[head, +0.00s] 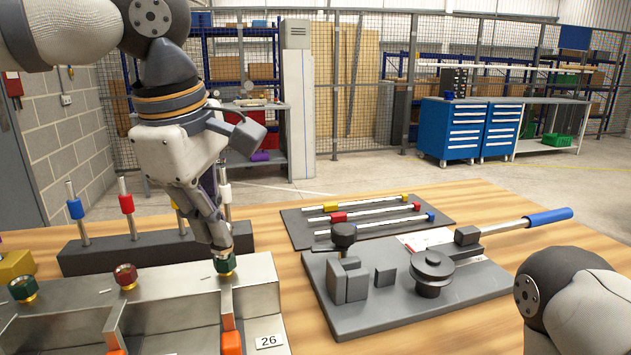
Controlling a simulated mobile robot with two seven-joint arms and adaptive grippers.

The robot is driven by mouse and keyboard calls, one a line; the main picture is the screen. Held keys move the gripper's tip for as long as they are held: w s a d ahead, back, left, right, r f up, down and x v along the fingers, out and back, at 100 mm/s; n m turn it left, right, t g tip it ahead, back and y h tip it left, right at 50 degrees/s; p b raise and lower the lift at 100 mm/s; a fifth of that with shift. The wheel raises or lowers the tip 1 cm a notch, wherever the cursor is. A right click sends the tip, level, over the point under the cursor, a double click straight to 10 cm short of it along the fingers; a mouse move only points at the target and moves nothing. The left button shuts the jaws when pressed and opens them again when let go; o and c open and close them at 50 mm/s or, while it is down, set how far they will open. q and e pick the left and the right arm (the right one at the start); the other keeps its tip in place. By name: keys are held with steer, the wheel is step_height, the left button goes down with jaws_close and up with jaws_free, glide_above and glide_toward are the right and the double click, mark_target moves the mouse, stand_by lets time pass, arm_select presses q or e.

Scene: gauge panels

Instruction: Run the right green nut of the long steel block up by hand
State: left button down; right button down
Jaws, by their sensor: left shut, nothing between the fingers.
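The long steel block (170,292) lies across the lower left of the head view. Its right green nut (226,265) sits at the right end of the top, on a brass-coloured collar. A red nut (125,275) and a left green nut (22,288) stand further left on the same block. My left gripper (221,246) points down over the right green nut, its fingers shut and empty. The fingertips are right at the nut's top and hide part of it; I cannot tell whether they touch. My right gripper is out of view; only my right arm shows at lower right.
A dark rack with upright coloured-sleeve rods (150,246) stands close behind the block. Orange pieces (231,343) and a "26" label (269,341) are on its front. A grey bending fixture (400,290) with a blue-handled lever (548,216) lies right. A rod tray (368,218) lies behind.

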mark_target(225, 261)
arm_select(q)
step_height(225, 261, down, 5)
steer(key=shift+f, duration=0.15)
steer(key=shift+w, duration=0.25)
stand_by(0.7)
steer(key=shift+a, duration=0.7)
steer(key=shift+w+a, duration=0.15)
steer(key=shift+a, duration=0.1)
steer(key=shift+w+a, duration=0.15)
steer(key=shift+a, duration=0.15)
